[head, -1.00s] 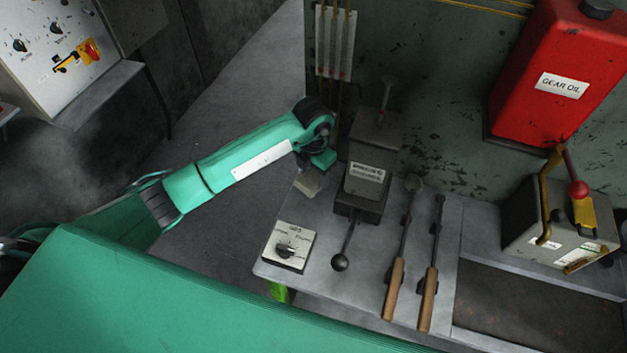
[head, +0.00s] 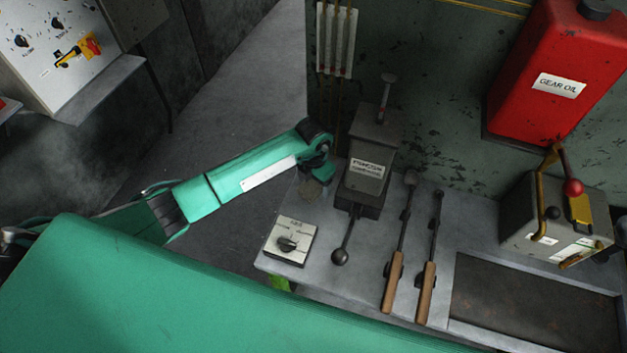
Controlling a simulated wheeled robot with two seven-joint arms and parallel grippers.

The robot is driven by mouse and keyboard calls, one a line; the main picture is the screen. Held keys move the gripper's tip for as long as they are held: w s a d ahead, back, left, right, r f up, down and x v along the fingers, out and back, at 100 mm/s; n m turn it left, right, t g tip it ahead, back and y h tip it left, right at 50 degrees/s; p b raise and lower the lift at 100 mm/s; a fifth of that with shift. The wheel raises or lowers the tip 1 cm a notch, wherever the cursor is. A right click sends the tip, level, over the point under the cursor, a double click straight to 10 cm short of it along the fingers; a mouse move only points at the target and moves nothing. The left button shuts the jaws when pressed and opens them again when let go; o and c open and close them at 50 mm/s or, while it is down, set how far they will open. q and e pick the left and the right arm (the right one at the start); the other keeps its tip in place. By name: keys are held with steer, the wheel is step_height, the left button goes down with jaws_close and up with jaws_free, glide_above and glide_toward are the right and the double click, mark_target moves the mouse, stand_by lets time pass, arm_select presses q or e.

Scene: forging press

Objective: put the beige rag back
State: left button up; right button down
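My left arm reaches in from the left, and its gripper (head: 318,174) points down at the back left of the grey bench, just left of the dark box-shaped unit. My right gripper is not in view.
The dark box-shaped unit (head: 368,165) with a ball-ended lever stands close right of my gripper. A switch box (head: 290,241) sits in front. Two wood-handled tools (head: 394,282) lie to the right. A red gear oil can (head: 548,75) is at the back right.

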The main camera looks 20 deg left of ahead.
mark_target(314, 184)
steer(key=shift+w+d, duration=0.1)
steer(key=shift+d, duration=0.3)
arm_select(q)
steer(key=shift+r, duration=0.15)
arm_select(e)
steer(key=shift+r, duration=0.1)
arm_select(q)
steer(key=shift+r, duration=0.15)
step_height(314, 184, up, 12)
steer(key=b, duration=0.4)
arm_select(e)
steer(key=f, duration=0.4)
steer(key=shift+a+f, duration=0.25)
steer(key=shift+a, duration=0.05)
arm_select(q)
steer(key=shift+f, duration=0.2)
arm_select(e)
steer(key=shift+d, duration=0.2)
